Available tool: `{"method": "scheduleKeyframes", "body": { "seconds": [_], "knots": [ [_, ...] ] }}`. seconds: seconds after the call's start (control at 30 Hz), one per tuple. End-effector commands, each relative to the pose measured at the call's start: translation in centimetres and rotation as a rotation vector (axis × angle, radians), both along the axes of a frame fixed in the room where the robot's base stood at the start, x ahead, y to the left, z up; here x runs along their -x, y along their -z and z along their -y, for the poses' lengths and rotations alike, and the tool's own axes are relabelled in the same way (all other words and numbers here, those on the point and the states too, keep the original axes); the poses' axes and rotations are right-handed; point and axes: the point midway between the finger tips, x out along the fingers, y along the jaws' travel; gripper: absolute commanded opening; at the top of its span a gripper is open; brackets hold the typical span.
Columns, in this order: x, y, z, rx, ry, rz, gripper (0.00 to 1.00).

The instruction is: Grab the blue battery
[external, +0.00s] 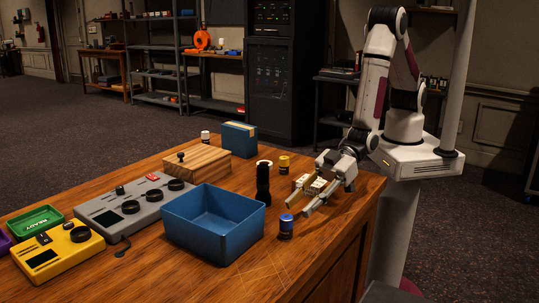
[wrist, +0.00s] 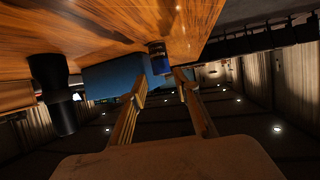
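The blue battery (external: 286,227) stands upright on the wooden desk near its front right, a short dark cylinder with a blue top. It also shows in the wrist view (wrist: 159,58), which is upside down, beyond the fingertips and roughly in line with the gap between them. My gripper (external: 298,208) is open and empty, low over the desk, with its two fingers pointing towards the battery's side of the desk. The fingers (wrist: 160,87) are spread apart in the wrist view. The battery is apart from both fingers.
A blue open bin (external: 213,224) stands left of the battery. A black flashlight-like cylinder (external: 263,184) stands between bin and gripper. A yellow battery-like cylinder (external: 284,164) stands behind. Small pale blocks (external: 302,182) show beside my fingers. A grey console (external: 134,208) is further left.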

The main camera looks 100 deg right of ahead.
Motion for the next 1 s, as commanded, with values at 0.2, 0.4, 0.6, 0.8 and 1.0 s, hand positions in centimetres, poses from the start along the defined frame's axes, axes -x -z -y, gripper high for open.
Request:
{"method": "scheduleKeyframes", "body": {
  "seconds": [0.2,0.4,0.6,0.8,1.0],
  "knots": [
    [-0.7,0.3,-0.4,0.001,0.0,-0.001,0.31],
    [-0.7,0.3,-0.5,0.001,0.0,-0.001,0.31],
    [-0.9,0.3,-0.6,0.0,0.0,0.0,0.31],
    [-1.8,0.5,-1.3,-0.001,0.0,0.001,0.31],
    [-3.3,0.9,-2.4,0.0,0.0,0.0,0.31]
  ]
}}
